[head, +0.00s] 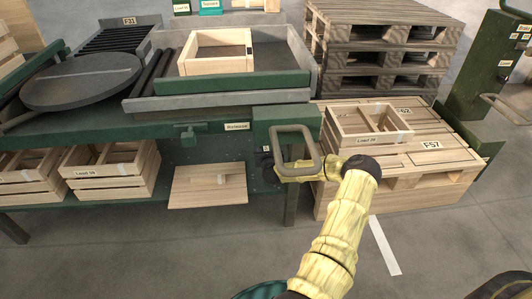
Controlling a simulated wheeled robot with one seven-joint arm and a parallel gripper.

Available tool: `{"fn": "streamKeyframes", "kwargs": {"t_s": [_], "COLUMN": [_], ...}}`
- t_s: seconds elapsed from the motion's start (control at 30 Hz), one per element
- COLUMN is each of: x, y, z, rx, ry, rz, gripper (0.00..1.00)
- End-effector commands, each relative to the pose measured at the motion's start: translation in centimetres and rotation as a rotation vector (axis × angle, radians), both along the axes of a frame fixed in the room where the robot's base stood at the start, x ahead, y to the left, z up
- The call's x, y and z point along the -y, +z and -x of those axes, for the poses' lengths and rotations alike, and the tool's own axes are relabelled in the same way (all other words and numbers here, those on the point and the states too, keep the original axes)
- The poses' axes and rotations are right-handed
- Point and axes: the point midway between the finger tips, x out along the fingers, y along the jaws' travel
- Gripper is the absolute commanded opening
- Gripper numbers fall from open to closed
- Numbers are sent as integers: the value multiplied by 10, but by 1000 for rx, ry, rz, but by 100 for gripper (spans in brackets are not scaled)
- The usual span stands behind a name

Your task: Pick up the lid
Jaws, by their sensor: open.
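A flat pale wooden panel (190,190), which looks like the lid, sits low under the green workbench. It has a small raised block and a whitish patch near its middle. My yellow arm reaches up from the bottom, bends at a dark joint and points left. My gripper (267,160), small and dark, is at the arm's end by the bench's right end, above and to the right of the panel. It is open and apart from the panel; nothing shows between its fingers. An open wooden crate frame (216,66) sits on the bench top.
The green workbench (120,134) spans the left. Slatted crates (110,183) stand on its lower shelf. A grey looped handle (296,133) shows close to my gripper. A divided crate (345,136) rests on wooden boxes at right, before stacked pallets (385,38). Front floor is clear.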

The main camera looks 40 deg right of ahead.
Motion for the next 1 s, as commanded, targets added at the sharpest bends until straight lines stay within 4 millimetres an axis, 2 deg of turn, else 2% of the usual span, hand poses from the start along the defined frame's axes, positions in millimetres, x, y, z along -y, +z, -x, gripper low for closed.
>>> {"fn": "streamKeyframes", "kwargs": {"t_s": [0.13,0.4,0.77,1.0], "x": [0,0,-1,-4], "y": [0,0,4,24], "z": [0,0,0,-2], "rx": [0,0,0,1], "ry": [0,0,1,5], "rz": [0,0,0,0], "gripper": [55,4,4,4]}}
